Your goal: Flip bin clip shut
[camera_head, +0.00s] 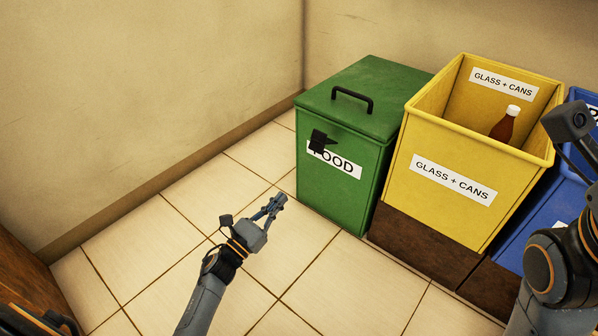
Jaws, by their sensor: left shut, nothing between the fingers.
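The green food bin (335,190) stands on the floor against the wall, with its lid (385,85) down. A black clip (321,142) sits at the upper front of the bin, just under the lid edge, and covers part of the FOOD label. It looks to stick out from the front; whether it is latched is too small to tell. My left gripper (276,203) is shut and empty, in front of the bin and lower left of the clip, apart from both. My right arm shows at the right edge; its fingertips are not visible.
A yellow glass and cans bin (440,215) with an open top stands close to the right of the green bin and holds a brown bottle (505,126). A blue bin (545,225) is further right, partly behind my right arm. The tiled floor (150,240) at left is clear.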

